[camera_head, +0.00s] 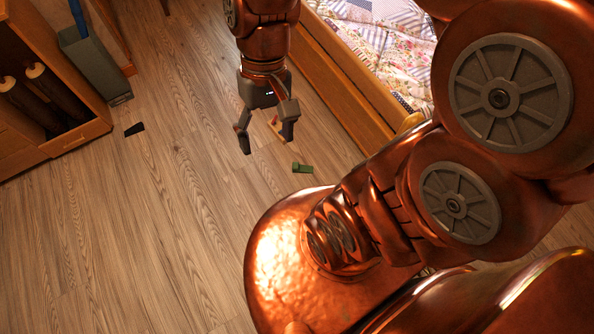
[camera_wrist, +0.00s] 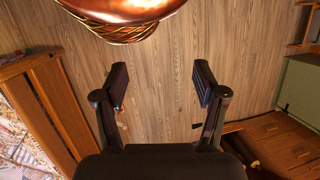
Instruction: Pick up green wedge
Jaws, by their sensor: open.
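The green wedge (camera_head: 302,168) lies on the wooden floor in the head view, between the bed and my copper base. My gripper (camera_head: 267,138) hangs above the floor, up and to the left of the wedge in that view. Its two dark fingers are spread apart with nothing held between them. In the wrist view my gripper (camera_wrist: 160,86) is also wide open over bare floor. A small green patch shows beside the left finger there, mostly hidden; I cannot be sure it is the wedge.
A small orange-yellow object (camera_head: 277,127) shows near the right finger. A black flat object (camera_head: 134,129) lies on the floor at left. A wooden cabinet (camera_head: 70,143) and a grey-green bin (camera_head: 97,65) stand at left. The wooden bed frame (camera_head: 345,85) borders the right. Floor at lower left is clear.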

